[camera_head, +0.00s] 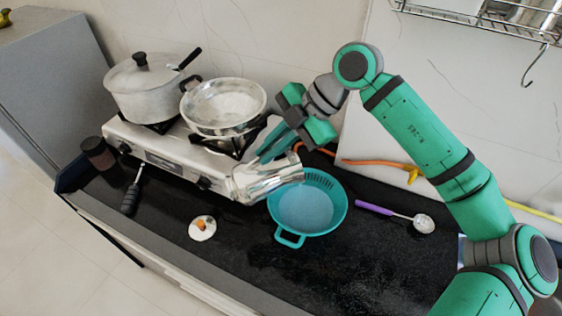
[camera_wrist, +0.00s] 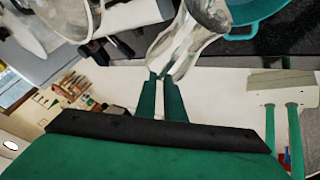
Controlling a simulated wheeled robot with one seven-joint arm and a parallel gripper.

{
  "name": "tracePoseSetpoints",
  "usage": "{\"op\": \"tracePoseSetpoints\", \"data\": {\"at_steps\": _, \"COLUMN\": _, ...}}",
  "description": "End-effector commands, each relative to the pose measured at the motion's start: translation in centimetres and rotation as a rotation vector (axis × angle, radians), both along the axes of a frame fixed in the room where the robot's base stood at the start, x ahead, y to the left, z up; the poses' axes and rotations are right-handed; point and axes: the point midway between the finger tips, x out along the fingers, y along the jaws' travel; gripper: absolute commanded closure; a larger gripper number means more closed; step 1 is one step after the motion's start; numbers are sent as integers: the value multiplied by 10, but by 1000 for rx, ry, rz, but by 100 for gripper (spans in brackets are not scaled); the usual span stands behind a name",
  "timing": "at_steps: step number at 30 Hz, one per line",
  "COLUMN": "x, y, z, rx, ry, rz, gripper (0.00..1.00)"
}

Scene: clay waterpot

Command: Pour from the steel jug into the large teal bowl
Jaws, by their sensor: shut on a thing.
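The steel jug (camera_head: 262,182) is held in the air, tilted far over onto its side, with one end above the left part of the large teal bowl (camera_head: 328,228). The bowl stands on the black counter with a handle toward the front; its inside looks pale blue. In the wrist view, the gripper fingers (camera_wrist: 162,80) meet the shiny jug (camera_wrist: 190,40), and the bowl (camera_wrist: 262,12) shows at the top right. I cannot tell whether anything flows from the jug.
A stove (camera_head: 160,146) behind and left carries a lidded pot (camera_head: 150,92) and a steel pan (camera_head: 222,108). A purple-handled ladle (camera_head: 400,216) lies right of the bowl. A small white dish (camera_head: 203,234) lies to the left. The front right counter is clear.

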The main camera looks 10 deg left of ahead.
Motion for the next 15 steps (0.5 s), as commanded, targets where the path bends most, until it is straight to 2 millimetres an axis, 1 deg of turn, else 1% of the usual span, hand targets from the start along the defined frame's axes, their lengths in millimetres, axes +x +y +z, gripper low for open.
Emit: {"op": "tracePoseSetpoints", "data": {"at_steps": 15, "x": 2, "y": -5, "z": 3, "rx": 31, "ry": 13, "rz": -2, "gripper": 100}}
